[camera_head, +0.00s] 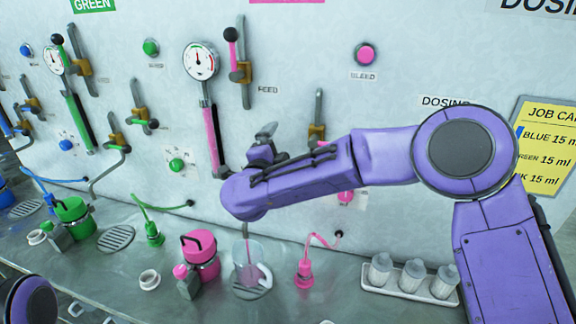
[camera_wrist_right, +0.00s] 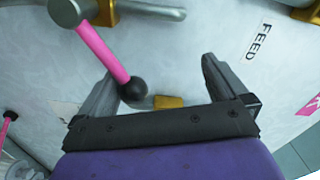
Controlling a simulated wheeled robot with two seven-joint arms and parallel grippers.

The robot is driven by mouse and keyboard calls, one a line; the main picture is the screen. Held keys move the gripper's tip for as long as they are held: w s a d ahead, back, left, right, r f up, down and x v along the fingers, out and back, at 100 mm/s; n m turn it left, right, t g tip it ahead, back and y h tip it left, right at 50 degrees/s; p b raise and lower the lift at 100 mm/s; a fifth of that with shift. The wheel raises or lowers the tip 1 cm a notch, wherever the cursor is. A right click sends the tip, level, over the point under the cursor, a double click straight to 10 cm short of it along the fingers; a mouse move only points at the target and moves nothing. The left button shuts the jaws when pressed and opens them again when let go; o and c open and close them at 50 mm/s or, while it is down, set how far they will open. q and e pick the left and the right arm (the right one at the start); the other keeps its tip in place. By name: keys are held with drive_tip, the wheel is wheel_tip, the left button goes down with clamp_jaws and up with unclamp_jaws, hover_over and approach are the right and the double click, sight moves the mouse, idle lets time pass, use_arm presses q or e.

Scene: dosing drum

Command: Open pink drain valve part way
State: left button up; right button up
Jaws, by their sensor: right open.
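In the wrist view a pink lever (camera_wrist_right: 102,52) with a black ball knob (camera_wrist_right: 133,90) runs from a grey metal hub (camera_wrist_right: 68,10) down between the fingers of my right gripper (camera_wrist_right: 160,74). The knob is close to the left finger; I cannot tell whether they touch. The jaws are open and hold nothing. In the head view my right gripper (camera_head: 265,138) is at the wall panel, beside a brass valve body (camera_head: 317,131) on a grey post. My left gripper is out of view.
A pink feed lever (camera_head: 232,50) and a gauge (camera_head: 201,61) are up and left of my gripper. A clear beaker (camera_head: 250,285), a pink jar (camera_head: 203,262) and a tray of vials (camera_head: 440,292) stand on the bench below. A job card (camera_head: 547,150) hangs at right.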

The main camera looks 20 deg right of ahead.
drive_tip(key=shift+w+a+r, duration=0.15)
drive_tip(key=shift+a+r, duration=0.1)
drive_tip(key=shift+r, duration=0.25)
drive_tip(key=shift+f, duration=0.1)
drive_tip(key=shift+d+f+b, duration=0.2)
drive_tip(key=shift+f+b, duration=0.1)
drive_tip(key=shift+f, duration=0.35)
drive_tip(key=v, duration=0.9)
